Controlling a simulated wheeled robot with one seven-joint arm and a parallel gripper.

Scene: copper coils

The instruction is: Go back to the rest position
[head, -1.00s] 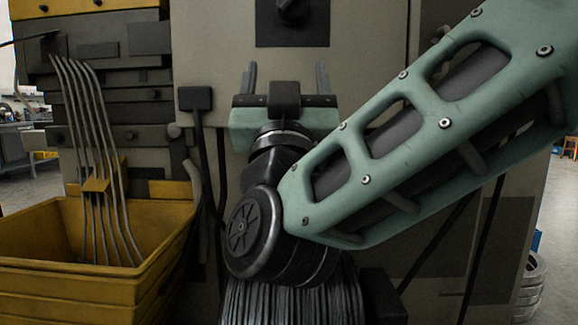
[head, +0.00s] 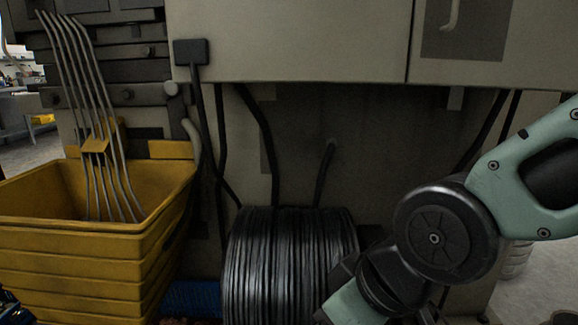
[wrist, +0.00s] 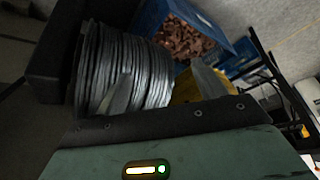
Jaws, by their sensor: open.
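My gripper (wrist: 163,88) shows in the wrist view with its two fingers spread wide apart and nothing held between them. A spool of dark wire (wrist: 130,62) lies behind and beyond the fingers. In the head view my arm comes in from the right and bends down. The fingertips are not visible there; only the green gripper body shows at the bottom edge, to the right of the wire spool (head: 290,270).
A yellow bin (head: 75,240) stands at left, with bent grey rods above it. A grey cabinet (head: 290,40) with hanging cables is behind. The wrist view shows a blue crate (wrist: 230,62) holding copper-coloured pieces, a yellow object (wrist: 186,90) and a black rack (wrist: 285,90).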

